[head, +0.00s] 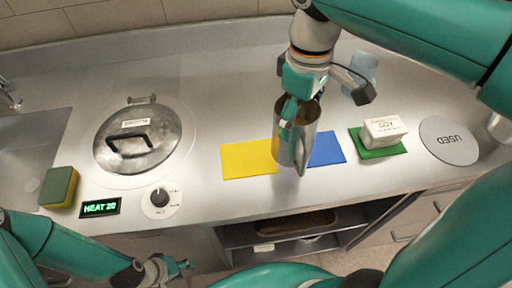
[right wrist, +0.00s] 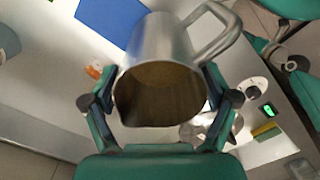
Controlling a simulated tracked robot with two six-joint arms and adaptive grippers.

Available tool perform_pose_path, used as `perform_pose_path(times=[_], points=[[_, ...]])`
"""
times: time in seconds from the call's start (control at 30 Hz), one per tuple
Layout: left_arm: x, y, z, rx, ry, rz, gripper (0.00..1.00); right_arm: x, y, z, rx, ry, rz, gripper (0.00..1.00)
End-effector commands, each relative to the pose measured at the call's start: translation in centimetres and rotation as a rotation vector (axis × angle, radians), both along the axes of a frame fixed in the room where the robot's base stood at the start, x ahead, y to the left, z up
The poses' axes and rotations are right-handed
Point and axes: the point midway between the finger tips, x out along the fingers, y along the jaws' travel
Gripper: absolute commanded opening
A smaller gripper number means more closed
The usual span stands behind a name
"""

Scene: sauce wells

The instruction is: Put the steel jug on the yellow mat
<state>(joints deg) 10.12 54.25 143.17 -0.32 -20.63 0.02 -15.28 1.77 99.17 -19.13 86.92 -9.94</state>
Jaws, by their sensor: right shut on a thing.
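The steel jug (head: 291,151) is held by my right gripper (head: 297,108), whose fingers are on its two sides in the right wrist view (right wrist: 160,105). There, the jug's open mouth faces the camera, its inside looks brownish, and its handle points to the upper right. In the head view the jug overlaps the right edge of the yellow mat (head: 246,160) and the left part of the blue mat (head: 327,149). Its height above the counter is hard to tell. My left gripper (head: 172,268) is low at the front left, away from the jug; its finger opening is unclear.
Right are a white SOY block (head: 384,130) on a green mat (head: 378,152), a grey USED disc (head: 449,141) and a bluish cup (head: 361,72).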

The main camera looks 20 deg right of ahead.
Motion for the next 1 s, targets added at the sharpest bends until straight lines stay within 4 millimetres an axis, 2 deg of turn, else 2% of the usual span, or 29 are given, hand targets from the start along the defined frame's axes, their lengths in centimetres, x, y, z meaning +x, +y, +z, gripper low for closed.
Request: perform_pose_path(times=[0.03,0.17,0.3,0.4,0.5,0.67,0.77,0.87,1.0], points=[[0.0,0.0,0.9,0.000,0.000,0.000,0.40,0.6,0.2,1.8,0.003,-0.005,-0.016,0.17],[0.0,0.0,3.0,0.000,0.000,0.000,0.40,2.0,1.4,6.1,0.005,-0.008,-0.042,0.17],[0.0,0.0,5.3,0.000,-0.001,0.000,0.40,3.6,3.5,10.4,0.009,-0.018,-0.039,0.17],[0.0,0.0,6.8,0.000,-0.001,0.000,0.40,4.5,5.0,12.6,0.014,-0.031,-0.019,0.17],[0.0,0.0,7.8,0.000,-0.001,0.000,0.40,5.1,6.3,13.8,0.016,-0.039,0.007,0.17],[0.0,0.0,8.5,0.000,0.000,0.000,0.40,5.2,7.6,14.3,0.010,-0.035,0.036,0.17],[0.0,0.0,8.5,0.000,0.000,0.000,0.40,5.2,7.8,13.8,0.009,-0.034,0.043,0.17],[0.0,0.0,8.1,0.000,0.000,0.000,0.40,5.1,7.8,12.2,0.008,-0.033,0.044,0.17],[0.0,0.0,7.7,0.000,0.000,0.000,0.40,5.0,7.7,8.9,0.007,-0.031,0.044,0.17]])
